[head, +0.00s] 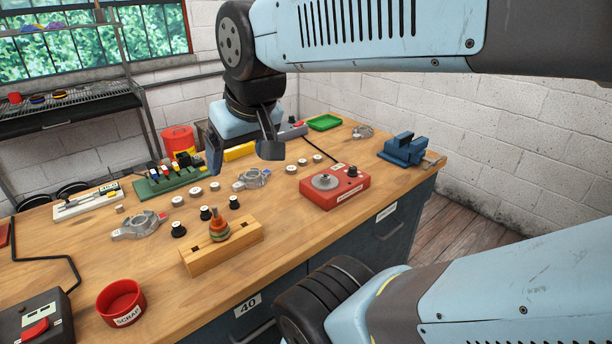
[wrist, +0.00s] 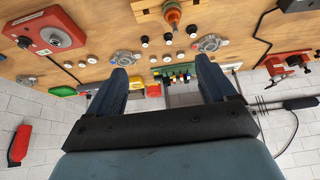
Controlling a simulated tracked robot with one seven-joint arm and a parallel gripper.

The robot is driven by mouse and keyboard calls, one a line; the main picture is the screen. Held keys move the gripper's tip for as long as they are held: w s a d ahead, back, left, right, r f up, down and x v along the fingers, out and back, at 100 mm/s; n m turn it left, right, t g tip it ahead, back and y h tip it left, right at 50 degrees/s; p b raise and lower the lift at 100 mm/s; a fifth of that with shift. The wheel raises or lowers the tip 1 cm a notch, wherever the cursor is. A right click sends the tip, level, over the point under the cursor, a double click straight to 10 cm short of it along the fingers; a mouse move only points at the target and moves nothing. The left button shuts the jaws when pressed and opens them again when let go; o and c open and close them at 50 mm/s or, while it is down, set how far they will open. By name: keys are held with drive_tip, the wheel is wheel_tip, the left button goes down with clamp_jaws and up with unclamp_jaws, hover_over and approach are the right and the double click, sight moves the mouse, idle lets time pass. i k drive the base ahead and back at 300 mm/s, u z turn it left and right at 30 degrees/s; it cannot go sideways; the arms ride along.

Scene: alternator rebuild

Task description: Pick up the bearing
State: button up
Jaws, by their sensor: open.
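Several small pale ring-shaped parts lie on the bench, and the bearing is probably among them; I cannot tell which one it is. One group of rings (head: 196,191) lies left of the middle casting, and another group of rings (head: 291,169) lies right of it. Rings also show in the wrist view (wrist: 167,58). My gripper (head: 243,158) hangs above the back of the bench, fingers apart, with nothing between them. In the wrist view my gripper (wrist: 162,70) is also open and empty, well apart from the bench parts.
A wooden block with a copper rotor (head: 219,229), black-bodied parts (head: 206,213), grey castings (head: 140,226), a red tester (head: 334,190), a green tool rack (head: 167,182) and a blue vise (head: 406,150) crowd the workbench (head: 95,240). A red scrap bowl (head: 121,303) sits front left.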

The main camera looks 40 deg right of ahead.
sight(324, 178)
drive_tip(key=k, duration=0.5)
drive_tip(key=z, duration=1.6)
drive_tip(key=k, duration=0.9)
drive_tip(key=u, duration=0.9)
drive_tip(key=i, duration=1)
drive_tip(key=u, duration=0.05)
